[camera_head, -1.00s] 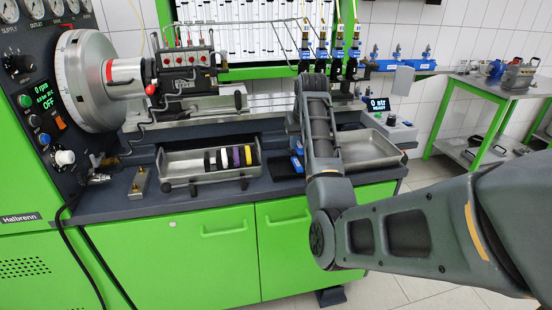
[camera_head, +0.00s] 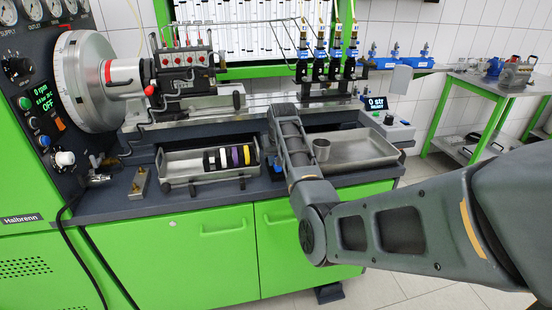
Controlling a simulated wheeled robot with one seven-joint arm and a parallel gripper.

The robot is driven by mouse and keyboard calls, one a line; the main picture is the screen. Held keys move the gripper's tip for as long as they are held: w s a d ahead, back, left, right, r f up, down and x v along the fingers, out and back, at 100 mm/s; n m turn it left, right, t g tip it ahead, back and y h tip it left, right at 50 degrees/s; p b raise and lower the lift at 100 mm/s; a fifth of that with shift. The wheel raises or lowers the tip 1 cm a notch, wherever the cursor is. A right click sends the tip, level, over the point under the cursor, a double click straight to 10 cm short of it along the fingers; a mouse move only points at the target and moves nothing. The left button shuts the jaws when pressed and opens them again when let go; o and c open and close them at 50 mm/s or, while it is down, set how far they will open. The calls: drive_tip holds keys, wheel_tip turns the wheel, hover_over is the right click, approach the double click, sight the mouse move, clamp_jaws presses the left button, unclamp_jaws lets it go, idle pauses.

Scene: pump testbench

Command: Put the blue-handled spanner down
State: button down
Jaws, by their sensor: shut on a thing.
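My arm reaches over the bench, and its dark forearm shows in the head view. My gripper does not show; the forearm hides it. I cannot make out the blue-handled spanner. A small blue patch (camera_head: 278,168) shows on the bench just left of my forearm; I cannot tell what it belongs to. What lies beneath the forearm is hidden.
A metal tray (camera_head: 365,157) with a grey cup (camera_head: 321,150) lies right of my forearm. A smaller tray (camera_head: 184,168) with coloured-ringed parts lies left. The injector stand (camera_head: 325,92) stands behind. A brass fitting (camera_head: 139,183) sits at the front left.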

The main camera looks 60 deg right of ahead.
drive_tip(key=shift+f, duration=0.1)
drive_tip(key=shift+f, duration=0.35)
drive_tip(key=c, duration=0.9)
unclamp_jaws()
drive_tip(key=shift+c, duration=0.2)
drive_tip(key=shift+r, duration=0.55)
drive_tip(key=v, duration=1.2)
drive_tip(key=shift+f, duration=0.1)
